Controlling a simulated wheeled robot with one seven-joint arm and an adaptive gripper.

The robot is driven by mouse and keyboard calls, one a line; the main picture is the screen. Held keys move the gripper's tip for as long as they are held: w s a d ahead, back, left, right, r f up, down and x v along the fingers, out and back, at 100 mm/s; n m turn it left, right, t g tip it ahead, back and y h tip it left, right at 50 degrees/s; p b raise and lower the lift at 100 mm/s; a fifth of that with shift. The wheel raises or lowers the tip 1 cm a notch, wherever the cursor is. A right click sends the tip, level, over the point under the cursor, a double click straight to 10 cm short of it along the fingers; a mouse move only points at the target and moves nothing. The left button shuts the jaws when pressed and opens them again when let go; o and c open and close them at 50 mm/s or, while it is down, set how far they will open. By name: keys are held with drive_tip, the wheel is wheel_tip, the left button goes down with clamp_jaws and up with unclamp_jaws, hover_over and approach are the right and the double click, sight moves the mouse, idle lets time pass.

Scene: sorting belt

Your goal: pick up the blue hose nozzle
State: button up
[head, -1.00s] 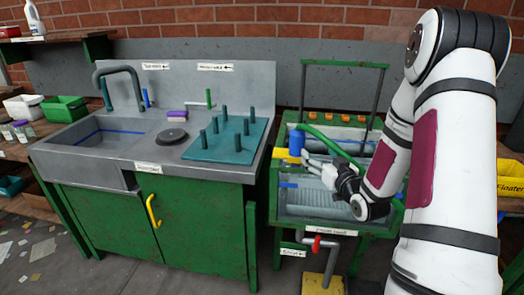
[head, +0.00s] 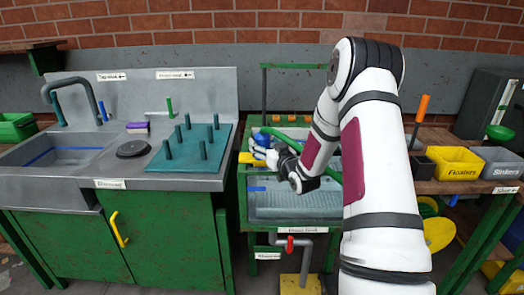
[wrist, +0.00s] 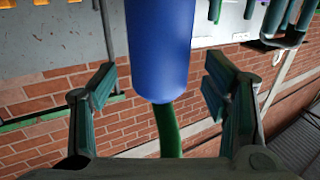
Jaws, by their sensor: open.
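The blue hose nozzle (head: 262,139) stands above the yellow piece at the left of the green-framed sink unit, with a green hose attached. In the wrist view the nozzle (wrist: 160,45) is large and lies between my two fingers, with the green hose (wrist: 167,130) running from its lower end. My gripper (head: 264,153) is at the nozzle in the head view. In the wrist view my gripper (wrist: 165,85) is open, with a gap on each side of the nozzle. Part of the hose is hidden behind my arm in the head view.
The sink unit (head: 290,212) has a basin below my gripper. To its left is a grey counter with a teal peg board (head: 190,160). To the right a table holds a yellow Floaters bin (head: 455,162) and a grey Sinkers bin (head: 500,163). A brick wall is behind.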

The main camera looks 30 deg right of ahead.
drive_tip(key=shift+w+d, duration=0.2)
drive_tip(key=shift+w, duration=1.1)
drive_tip(key=c, duration=1.4)
drive_tip(key=shift+r, duration=0.1)
